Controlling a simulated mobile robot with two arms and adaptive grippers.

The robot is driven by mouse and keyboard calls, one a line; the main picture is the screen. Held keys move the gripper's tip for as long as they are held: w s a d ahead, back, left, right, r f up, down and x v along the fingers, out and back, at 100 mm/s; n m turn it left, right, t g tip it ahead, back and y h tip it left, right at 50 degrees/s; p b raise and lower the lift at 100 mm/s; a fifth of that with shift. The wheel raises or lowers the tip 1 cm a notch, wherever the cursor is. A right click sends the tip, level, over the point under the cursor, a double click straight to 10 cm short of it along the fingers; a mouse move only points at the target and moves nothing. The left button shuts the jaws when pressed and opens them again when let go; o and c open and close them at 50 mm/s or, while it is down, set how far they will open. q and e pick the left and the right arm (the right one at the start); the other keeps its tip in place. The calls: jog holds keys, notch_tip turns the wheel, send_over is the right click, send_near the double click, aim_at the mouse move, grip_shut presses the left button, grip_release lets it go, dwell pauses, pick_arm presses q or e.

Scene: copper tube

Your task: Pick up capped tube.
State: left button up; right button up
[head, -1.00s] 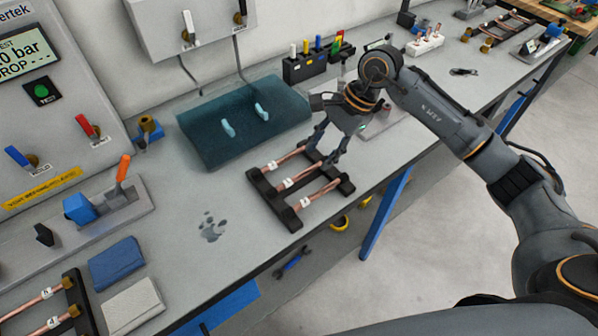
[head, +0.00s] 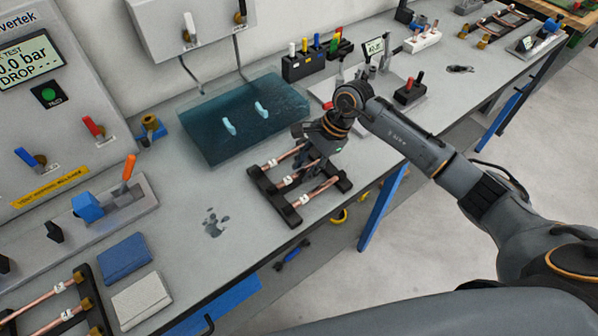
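A black rack (head: 292,221) on the bench holds three copper tubes with white number tags: a back tube (head: 274,162), a middle tube (head: 286,181) and a front tube (head: 307,198). A second rack at the bottom left holds tubes with brass-coloured ends (head: 69,314). My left gripper is out of view.
A teal water tank (head: 207,147) stands behind the rack. Left of it are a blue cloth (head: 124,259), a grey cloth (head: 141,299) and a clamp fixture with an orange handle (head: 129,167).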

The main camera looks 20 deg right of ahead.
grip_shut()
jog(key=shift+r, duration=0.1)
